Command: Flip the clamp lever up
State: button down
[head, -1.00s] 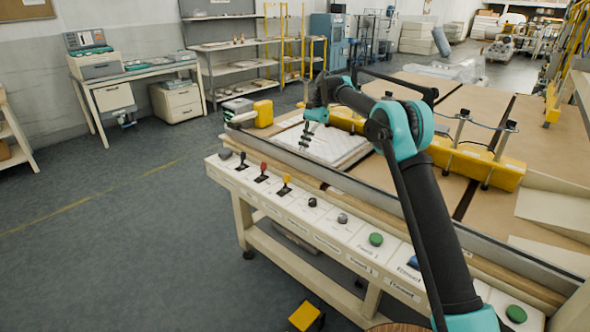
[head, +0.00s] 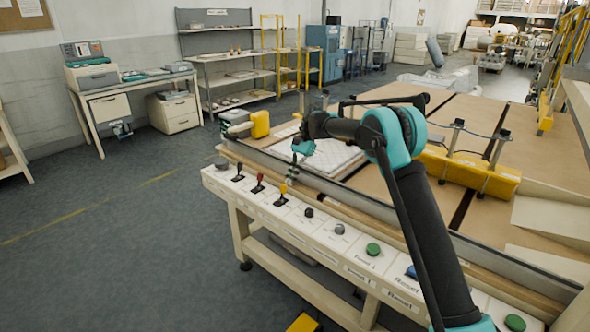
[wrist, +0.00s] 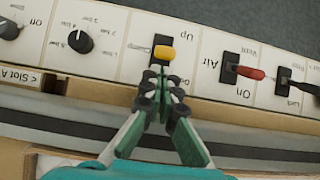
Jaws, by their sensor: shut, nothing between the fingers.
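The yellow-tipped lever (head: 283,191) is on the sloping control strip and also shows in the wrist view (wrist: 164,53). Its plate reads "Up" on the far side and a partly hidden "Do…" on the near side. My gripper (head: 290,182) is shut and empty, pointing down at this lever. In the wrist view my gripper's fingertips (wrist: 161,76) are just below the yellow knob; I cannot tell whether they touch it.
A red lever (wrist: 248,72) marked "Air" and "On" and a black lever (wrist: 290,80) stand close by. Black knobs (wrist: 80,41) are on the other side. A metal rail (head: 330,186) runs behind the strip. A yellow clamp-like block (head: 260,124) sits on the table's left corner.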

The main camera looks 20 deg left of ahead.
jog(key=shift+s+a+f, duration=0.1)
jog(key=shift+s+f, duration=0.2)
jog(key=shift+f, duration=0.15)
jog(key=shift+s+r, duration=0.1)
jog(key=shift+s+a+r+t, duration=0.1)
jog(key=shift+t, duration=0.5)
